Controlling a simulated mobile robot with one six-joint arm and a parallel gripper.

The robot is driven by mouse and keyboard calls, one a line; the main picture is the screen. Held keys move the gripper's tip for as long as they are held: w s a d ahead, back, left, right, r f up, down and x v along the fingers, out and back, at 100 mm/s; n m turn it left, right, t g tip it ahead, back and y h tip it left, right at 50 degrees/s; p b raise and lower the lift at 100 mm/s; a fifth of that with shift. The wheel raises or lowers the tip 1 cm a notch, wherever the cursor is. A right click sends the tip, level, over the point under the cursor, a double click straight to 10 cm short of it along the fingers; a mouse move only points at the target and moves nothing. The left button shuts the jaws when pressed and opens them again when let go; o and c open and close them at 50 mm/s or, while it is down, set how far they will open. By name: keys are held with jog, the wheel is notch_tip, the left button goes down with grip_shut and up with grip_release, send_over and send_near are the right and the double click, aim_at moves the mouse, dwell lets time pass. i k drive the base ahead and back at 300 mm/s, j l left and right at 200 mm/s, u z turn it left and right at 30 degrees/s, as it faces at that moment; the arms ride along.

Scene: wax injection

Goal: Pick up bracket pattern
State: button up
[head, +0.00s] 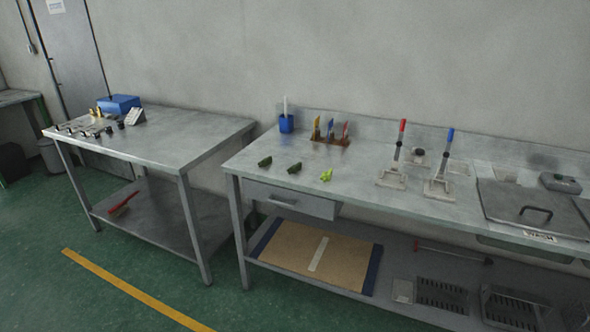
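Three small green pieces lie in a row on the left part of the right-hand metal bench (240,165). Two are dark green, a left piece (265,162) and a middle piece (294,168). The third is a bright yellow-green piece (326,175) with an uneven, branching outline. They lie apart from one another. They are too small in the head view to tell which is the bracket pattern. My gripper is not in view.
Behind the pieces stand a blue cup (286,124) and a brown rack (330,140) of coloured-handled tools. To the right are a red-handled press (398,155), a blue-handled press (440,165) and a lidded tank (530,207). The left table (185,145) is largely clear on its right.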

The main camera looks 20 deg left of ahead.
aim_at(326, 176)
jog(key=i+j+u, duration=0.4)
jog(key=i, duration=0.15)
jog(key=i+u, duration=0.4)
jog(key=i, duration=0.15)
jog(key=i+u, duration=0.45)
jog(key=i, duration=0.15)
jog(key=i+l+u, duration=0.4)
jog(key=i, duration=0.15)
